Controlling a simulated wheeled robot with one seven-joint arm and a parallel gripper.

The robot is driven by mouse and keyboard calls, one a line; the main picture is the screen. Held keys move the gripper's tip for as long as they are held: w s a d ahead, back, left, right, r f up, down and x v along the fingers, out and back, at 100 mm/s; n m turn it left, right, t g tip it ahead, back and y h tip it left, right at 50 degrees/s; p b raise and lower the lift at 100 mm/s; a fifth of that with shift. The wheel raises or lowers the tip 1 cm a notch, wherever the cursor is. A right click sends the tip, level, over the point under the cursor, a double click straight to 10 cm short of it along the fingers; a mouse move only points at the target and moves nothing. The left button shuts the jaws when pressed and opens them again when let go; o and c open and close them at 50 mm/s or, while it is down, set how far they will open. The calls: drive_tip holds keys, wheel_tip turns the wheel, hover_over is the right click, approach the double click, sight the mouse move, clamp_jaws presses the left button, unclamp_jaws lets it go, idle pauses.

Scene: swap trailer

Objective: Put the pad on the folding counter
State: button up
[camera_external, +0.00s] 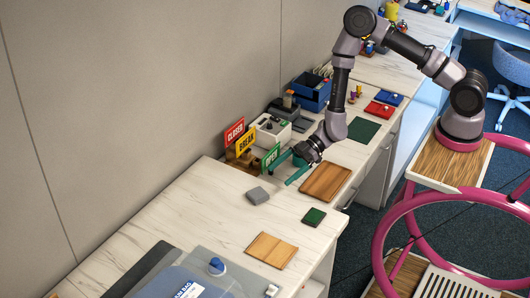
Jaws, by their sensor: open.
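Several flat pieces could be the pad, and I cannot tell which one it is. A small green square with a dark border (314,216) lies flat near the counter's front edge. A grey block-like piece (257,195) lies to its left, and a larger dark green mat (363,129) lies further back. The long pale wood-grain counter (200,205) bears them; which part of it folds is not clear. My gripper (288,171), with teal fingers, is open over the counter beside the signs, behind the grey piece. It appears empty.
Closed, break and open signs (245,143) stand near the wall. A brown wooden board (326,182) lies right of my gripper, and a lighter board (271,250) lies nearer. A blue bin (312,90) and red trays (379,110) stand further back.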

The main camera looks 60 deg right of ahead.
drive_tip(key=s+d+r+n+g+h, duration=0.15)
drive_tip(key=s+d+r+n, duration=0.3)
drive_tip(key=r+n, duration=0.9)
drive_tip(key=s+d+r+n+g+y, duration=0.1)
drive_tip(key=s+d+r+n+g, duration=0.35)
drive_tip(key=r+n, duration=0.9)
drive_tip(key=s+d+r+n+t+h, duration=0.2)
drive_tip(key=s+d+r+n, duration=0.3)
drive_tip(key=d+n, duration=0.3)
drive_tip(key=s+d+r+n+t+h, duration=0.3)
drive_tip(key=s+d+r+n+h, duration=0.1)
drive_tip(key=d+n, duration=0.5)
drive_tip(key=s+d+r+n+t+h, duration=0.2)
drive_tip(key=s+d+r+n+h, duration=0.2)
drive_tip(key=d+n, duration=0.5)
wheel_tip(320, 180, up, 2)
drive_tip(key=shift+s+r+n+t, duration=0.2)
drive_tip(key=shift+s+n+t, duration=0.2)
drive_tip(key=shift+s+n, duration=0.5)
